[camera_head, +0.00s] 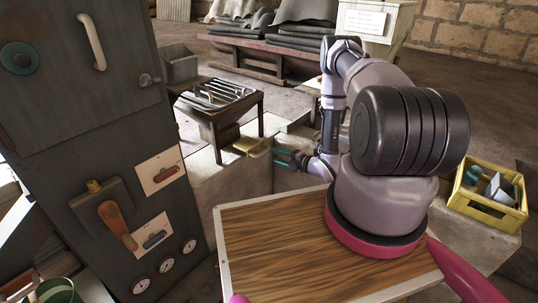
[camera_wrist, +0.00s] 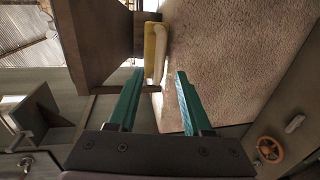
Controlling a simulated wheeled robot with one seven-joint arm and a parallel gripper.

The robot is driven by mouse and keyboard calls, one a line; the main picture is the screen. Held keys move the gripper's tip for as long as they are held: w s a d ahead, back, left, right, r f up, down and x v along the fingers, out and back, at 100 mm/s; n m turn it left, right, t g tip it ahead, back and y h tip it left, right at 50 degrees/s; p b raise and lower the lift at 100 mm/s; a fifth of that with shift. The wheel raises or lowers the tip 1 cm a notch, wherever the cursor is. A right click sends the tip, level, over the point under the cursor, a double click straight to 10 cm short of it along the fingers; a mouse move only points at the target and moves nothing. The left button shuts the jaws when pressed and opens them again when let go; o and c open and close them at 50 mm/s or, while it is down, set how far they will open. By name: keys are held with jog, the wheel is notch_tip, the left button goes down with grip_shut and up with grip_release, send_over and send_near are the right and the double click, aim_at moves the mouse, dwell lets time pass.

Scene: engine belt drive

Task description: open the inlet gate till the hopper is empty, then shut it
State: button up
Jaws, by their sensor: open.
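A dark, tapering hopper (camera_head: 231,122) with metal rods across its top stands left of my arm in the head view. Its dark side (camera_wrist: 98,40) fills the upper left of the wrist view. A yellow piece with a pale bar, which looks like the inlet gate (camera_head: 247,146), sits low by the hopper; it also shows in the wrist view (camera_wrist: 151,55). My gripper (camera_head: 275,157) has teal fingers spread apart, with nothing between them. It is just right of the yellow piece, apart from it in the head view. The hopper's inside is hidden.
A dark cabinet (camera_head: 75,130) with an orange-handled lever (camera_head: 117,225) and gauges stands at the left. A yellow crate (camera_head: 487,205) is at the right. A bench with grey sheets (camera_head: 275,45) is behind. An orange handwheel (camera_wrist: 270,149) shows in the wrist view.

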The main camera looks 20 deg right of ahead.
jog(key=shift+v, duration=1.45)
